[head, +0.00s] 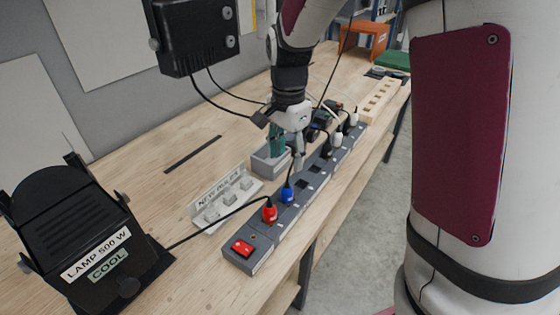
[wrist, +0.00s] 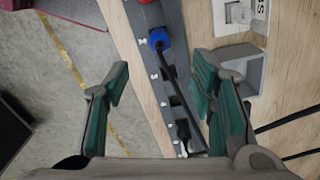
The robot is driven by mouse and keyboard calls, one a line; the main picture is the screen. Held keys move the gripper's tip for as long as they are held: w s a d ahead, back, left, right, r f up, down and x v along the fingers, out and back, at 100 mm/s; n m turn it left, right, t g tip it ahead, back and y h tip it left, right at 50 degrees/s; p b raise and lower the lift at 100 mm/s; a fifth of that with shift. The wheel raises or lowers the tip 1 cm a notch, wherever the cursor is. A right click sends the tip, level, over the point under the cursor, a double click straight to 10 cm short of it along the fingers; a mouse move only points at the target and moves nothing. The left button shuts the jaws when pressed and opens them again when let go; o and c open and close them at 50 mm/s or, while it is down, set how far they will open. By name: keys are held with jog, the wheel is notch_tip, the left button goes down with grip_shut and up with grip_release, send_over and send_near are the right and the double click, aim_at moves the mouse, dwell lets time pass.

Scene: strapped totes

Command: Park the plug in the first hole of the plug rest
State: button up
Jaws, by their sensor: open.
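A blue plug (head: 287,194) sits upright in the grey power strip (head: 262,252), with a dark cable rising from it; it also shows in the wrist view (wrist: 159,38). A red plug (head: 269,212) stands in the socket nearer the red switch. Black and white plugs (head: 336,138) stand farther along. The pale wooden block with a row of holes (head: 364,113), apparently the plug rest, lies beyond the strip's far end. My gripper (head: 288,150) is open and empty above the strip. In the wrist view its teal fingers (wrist: 160,80) are spread either side of the strip, short of the blue plug.
A black lamp marked cool (head: 70,225) stands at left, and another black lamp housing (head: 195,38) behind. A bulb tray (head: 222,202) and an open grey box (head: 262,163) sit beside the strip. Cables cross the bench. The bench's middle left is mostly clear.

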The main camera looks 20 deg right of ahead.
aim_at(287, 187)
notch_tip(287, 187, down, 13)
jog(key=shift+f, duration=0.2)
dwell(0.4)
grip_shut()
jog(key=c, duration=0.7)
grip_release()
grip_shut()
jog(key=shift+r+p, duration=1.4)
jog(key=shift+r, duration=1.15)
